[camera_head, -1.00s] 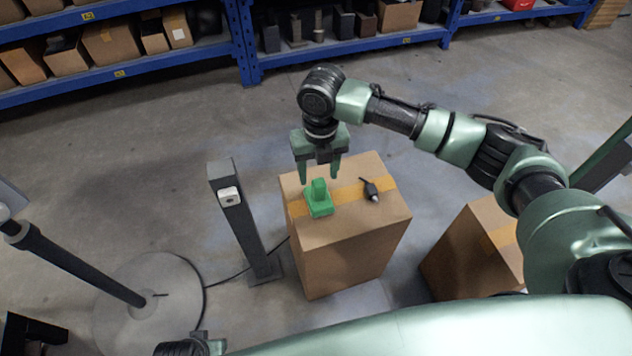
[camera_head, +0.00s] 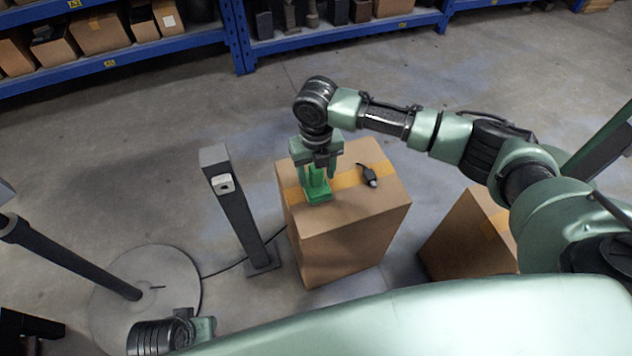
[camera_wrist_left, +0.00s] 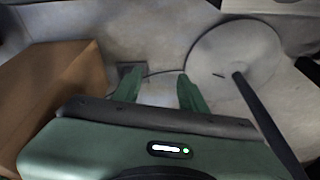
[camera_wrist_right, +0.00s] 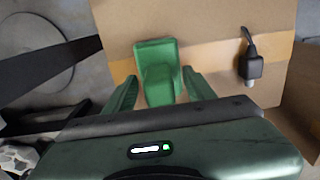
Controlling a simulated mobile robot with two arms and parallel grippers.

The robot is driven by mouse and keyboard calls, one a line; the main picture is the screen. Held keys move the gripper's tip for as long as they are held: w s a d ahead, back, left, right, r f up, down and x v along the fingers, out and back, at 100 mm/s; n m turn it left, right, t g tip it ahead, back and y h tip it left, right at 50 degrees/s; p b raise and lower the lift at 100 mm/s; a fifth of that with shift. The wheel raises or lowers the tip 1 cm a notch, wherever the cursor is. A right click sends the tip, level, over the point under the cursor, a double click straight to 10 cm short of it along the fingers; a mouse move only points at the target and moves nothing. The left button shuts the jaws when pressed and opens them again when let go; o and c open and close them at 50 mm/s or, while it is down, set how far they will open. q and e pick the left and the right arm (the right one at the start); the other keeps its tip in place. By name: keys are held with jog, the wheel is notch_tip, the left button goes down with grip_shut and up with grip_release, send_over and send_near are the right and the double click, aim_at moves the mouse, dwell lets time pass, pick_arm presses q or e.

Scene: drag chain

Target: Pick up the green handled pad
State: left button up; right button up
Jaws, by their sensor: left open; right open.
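The green handled pad (camera_head: 318,194) lies on top of a cardboard box (camera_head: 345,215), near its left edge on a strip of orange tape. It also shows in the right wrist view (camera_wrist_right: 157,62). My right gripper (camera_head: 316,180) is open, with its fingers down around the pad's handle. In the right wrist view the fingers (camera_wrist_right: 162,88) stand on either side of the handle, with gaps visible. My left gripper (camera_wrist_left: 157,88) is open and empty, low over the floor, away from the pad.
A black plug-like device (camera_head: 368,175) lies on the box, right of the pad. A dark post (camera_head: 238,210) with a white switch stands left of the box. A round base (camera_head: 145,300) with a pole is farther left. A second cardboard box (camera_head: 470,240) stands to the right.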

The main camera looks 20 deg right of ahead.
grip_shut()
jog(key=shift+r, duration=0.55)
notch_tip(320, 180, up, 8)
jog(key=shift+w+r+p, duration=0.1)
jog(key=shift+r+p, duration=0.1)
jog(key=shift+p, duration=1)
pick_arm(q)
jog(key=s+f+p, duration=0.1)
jog(key=s+f, duration=0.3)
jog(key=f, duration=0.9)
jog(key=shift+s+a+g+p, duration=0.25)
jog(key=shift+s+g+p, duration=0.1)
jog(key=shift+g, duration=0.05)
pick_arm(e)
notch_tip(320, 180, up, 11)
jog(key=shift+f, duration=0.2)
